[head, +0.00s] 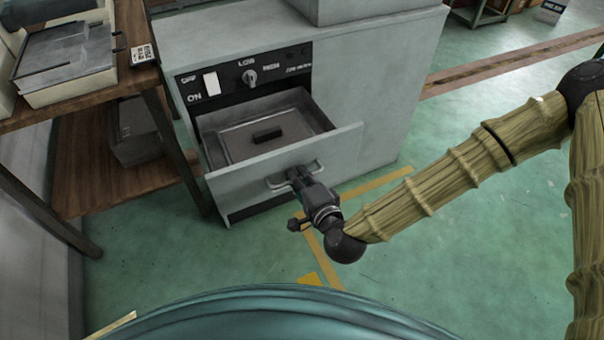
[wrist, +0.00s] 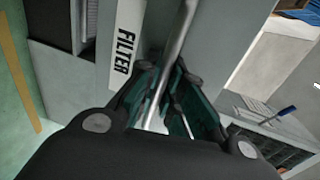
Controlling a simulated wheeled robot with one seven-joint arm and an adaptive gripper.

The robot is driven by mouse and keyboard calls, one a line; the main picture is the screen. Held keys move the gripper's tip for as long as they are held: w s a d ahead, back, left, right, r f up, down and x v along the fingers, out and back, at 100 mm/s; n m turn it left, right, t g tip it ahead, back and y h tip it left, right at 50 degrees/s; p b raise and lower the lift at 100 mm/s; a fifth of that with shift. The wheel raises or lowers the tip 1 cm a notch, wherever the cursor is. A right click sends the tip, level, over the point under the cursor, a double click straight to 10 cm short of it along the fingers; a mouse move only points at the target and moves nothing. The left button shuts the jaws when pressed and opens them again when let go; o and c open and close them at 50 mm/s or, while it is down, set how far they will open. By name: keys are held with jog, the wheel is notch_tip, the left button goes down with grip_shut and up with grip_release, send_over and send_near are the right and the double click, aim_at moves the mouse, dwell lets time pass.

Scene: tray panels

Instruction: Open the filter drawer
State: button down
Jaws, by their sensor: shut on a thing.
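The filter drawer (head: 340,142) of the grey cabinet stands pulled out, with its inside showing from above. A flat grey filter panel with a dark grip (head: 267,135) lies inside it. The drawer's bar handle (head: 277,183) is on its front face. My gripper (head: 297,176) is at the handle and shut on it. In the wrist view the metal handle bar (wrist: 180,45) runs between my gripper's fingers (wrist: 170,95). A white label reading FILTER (wrist: 126,45) is on the drawer front beside the bar. The fingers hide part of the handle.
The grey cabinet (head: 375,75) has a black control panel (head: 250,76) with a switch and a knob above the drawer. A wooden workbench (head: 75,105) with trays stands close on the left. Green floor (head: 440,260) is open to the right and in front.

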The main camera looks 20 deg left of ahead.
jog(key=c, duration=1.8)
grip_release()
jog(key=shift+v, duration=3.7)
jog(key=shift+f, duration=0.1)
